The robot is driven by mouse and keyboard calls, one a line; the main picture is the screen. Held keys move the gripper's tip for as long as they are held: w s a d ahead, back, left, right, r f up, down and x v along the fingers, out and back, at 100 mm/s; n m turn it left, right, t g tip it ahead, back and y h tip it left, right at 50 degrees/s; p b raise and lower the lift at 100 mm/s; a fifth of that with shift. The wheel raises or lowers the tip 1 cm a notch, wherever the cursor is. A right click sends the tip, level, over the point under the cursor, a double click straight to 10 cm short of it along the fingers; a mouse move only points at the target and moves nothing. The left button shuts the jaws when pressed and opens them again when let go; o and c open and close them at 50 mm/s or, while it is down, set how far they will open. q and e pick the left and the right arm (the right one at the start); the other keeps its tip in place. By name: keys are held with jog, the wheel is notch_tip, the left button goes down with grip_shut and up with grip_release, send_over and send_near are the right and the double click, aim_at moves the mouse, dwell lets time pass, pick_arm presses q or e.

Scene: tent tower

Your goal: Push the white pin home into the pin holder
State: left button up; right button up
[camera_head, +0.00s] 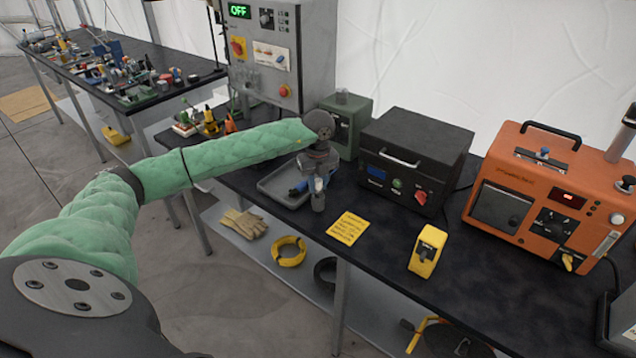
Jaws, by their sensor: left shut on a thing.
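My left gripper (317,177) reaches in from the left on its green-sleeved arm and points down over the front edge of the black bench. It is shut on a small white piece, which looks like the white pin (318,184). A short grey cylinder (318,202), which may be the pin holder, stands directly below the fingertips. The pin's lower end seems to be at or in its top; how deep is too small to tell. My right gripper is not in view.
A grey tray (268,187) with a blue item lies left of the gripper. A green box (347,125), black unit (415,150) and orange machine (540,190) stand behind and right.

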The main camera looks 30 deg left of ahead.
pick_arm(q)
jog(key=shift+f+b, duration=0.55)
jog(key=shift+f, duration=0.4)
jog(key=o, duration=1)
jog(key=shift+o, duration=0.2)
jog(key=shift+r+b, duration=0.3)
jog(key=shift+r, duration=0.3)
notch_tip(320, 180, up, 5)
jog(key=shift+f+b, duration=0.1)
jog(key=shift+b, duration=0.7)
jog(key=shift+r, duration=0.95)
